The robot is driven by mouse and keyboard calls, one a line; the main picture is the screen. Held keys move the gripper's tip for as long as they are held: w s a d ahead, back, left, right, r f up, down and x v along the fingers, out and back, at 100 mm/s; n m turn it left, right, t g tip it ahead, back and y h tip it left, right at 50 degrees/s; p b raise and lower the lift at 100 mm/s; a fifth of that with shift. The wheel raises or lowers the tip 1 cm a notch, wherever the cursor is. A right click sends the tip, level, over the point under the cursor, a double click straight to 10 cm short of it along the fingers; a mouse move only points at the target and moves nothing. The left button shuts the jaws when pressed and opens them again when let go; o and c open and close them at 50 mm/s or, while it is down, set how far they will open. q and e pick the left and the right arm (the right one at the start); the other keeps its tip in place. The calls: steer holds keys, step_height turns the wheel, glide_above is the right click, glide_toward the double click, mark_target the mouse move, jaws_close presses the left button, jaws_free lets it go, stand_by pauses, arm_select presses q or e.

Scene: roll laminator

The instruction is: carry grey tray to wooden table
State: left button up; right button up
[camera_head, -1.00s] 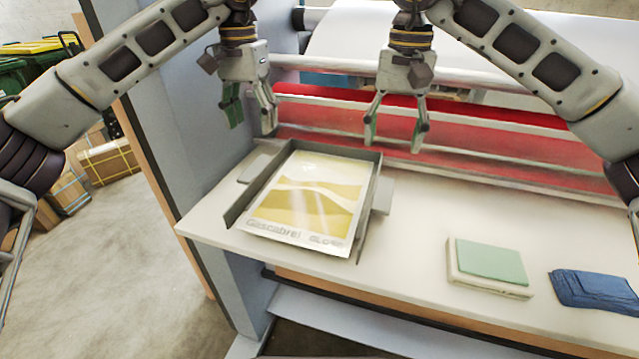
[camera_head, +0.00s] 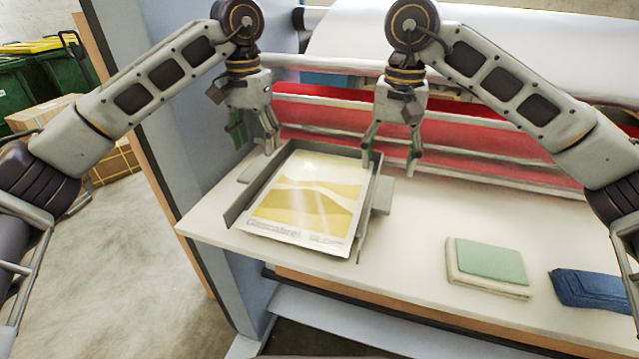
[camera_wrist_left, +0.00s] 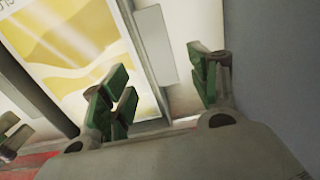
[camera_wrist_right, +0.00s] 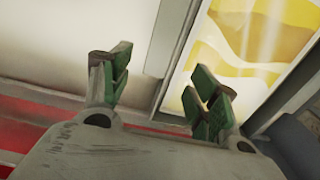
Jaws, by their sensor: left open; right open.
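The grey tray (camera_head: 255,188) lies on the white worktop of the laminator, holding a printed yellow-and-white sheet (camera_head: 305,200). It has a flat grey tab on its left side (camera_head: 254,167) and one on its right (camera_head: 383,195). My left gripper (camera_head: 256,138) is open and empty above the tray's far left side. My right gripper (camera_head: 391,160) is open and empty above its far right side. In the left wrist view the open fingers (camera_wrist_left: 160,88) straddle the line of a tab (camera_wrist_left: 156,45); the tray's wall also shows in the right wrist view (camera_wrist_right: 180,60). I see no wooden table.
Red-lit rollers (camera_head: 480,150) of the laminator stand behind the worktop (camera_head: 420,235). A grey side panel (camera_head: 185,130) is at the left, with open floor (camera_head: 115,260) beyond.

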mark_target(259, 164)
arm_select(q)
steer(key=shift+f, duration=3.45)
arm_select(e)
steer(key=shift+f, duration=3.45)
arm_select(q)
jaws_close()
arm_select(e)
jaws_close()
